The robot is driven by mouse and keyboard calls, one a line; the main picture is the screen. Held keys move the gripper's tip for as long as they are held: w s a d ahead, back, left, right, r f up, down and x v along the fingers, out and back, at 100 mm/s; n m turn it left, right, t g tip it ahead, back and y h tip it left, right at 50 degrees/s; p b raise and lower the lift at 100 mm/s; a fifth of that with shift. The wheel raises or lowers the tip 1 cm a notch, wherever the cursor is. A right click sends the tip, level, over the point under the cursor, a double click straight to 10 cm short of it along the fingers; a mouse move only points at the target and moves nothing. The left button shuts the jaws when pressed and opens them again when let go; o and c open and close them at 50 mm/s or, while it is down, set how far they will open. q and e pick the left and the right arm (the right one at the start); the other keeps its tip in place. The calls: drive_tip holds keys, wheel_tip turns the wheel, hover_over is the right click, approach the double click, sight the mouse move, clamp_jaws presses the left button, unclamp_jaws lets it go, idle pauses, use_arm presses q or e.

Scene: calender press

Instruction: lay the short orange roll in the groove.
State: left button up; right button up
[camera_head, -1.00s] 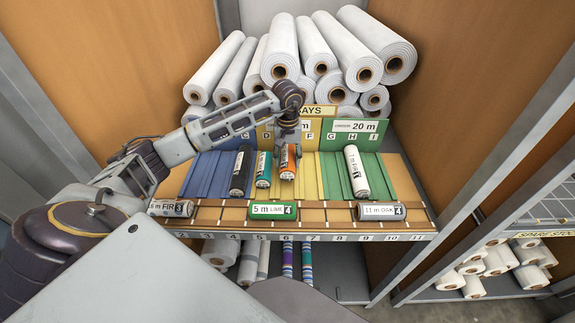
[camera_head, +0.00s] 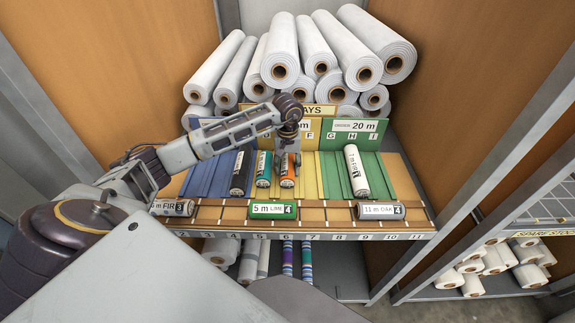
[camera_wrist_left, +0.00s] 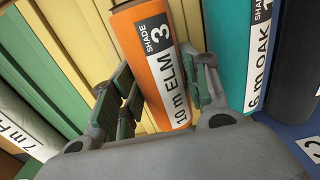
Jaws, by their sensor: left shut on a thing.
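The short orange roll (camera_head: 287,181), labelled 10 m ELM, shade 3, is at the yellow grooved bay (camera_head: 309,178), right of a teal roll (camera_head: 263,168). My left gripper (camera_head: 289,166) reaches down over it and hides its upper part. In the left wrist view the orange roll (camera_wrist_left: 152,55) sits between the two fingers of the left gripper (camera_wrist_left: 165,92), which is shut on it. The roll lies roughly along the yellow ribs; I cannot tell whether it touches the groove bottom. My right gripper is not in view.
A black roll (camera_head: 240,172) lies left of the teal one. A white roll (camera_head: 356,172) lies on the green bay at right. The front ledge holds a green roll (camera_head: 273,211) and grey rolls (camera_head: 381,211). Large white rolls (camera_head: 282,50) are stacked behind.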

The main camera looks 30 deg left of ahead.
sight(288, 163)
use_arm(q)
drive_tip(key=o, duration=1)
drive_tip(key=shift+r+p, duration=0.2)
drive_tip(key=shift+p, duration=0.1)
drive_tip(key=shift+r, duration=0.7)
drive_tip(key=shift+r+b, duration=1.15)
drive_tip(key=shift+r, duration=4.1)
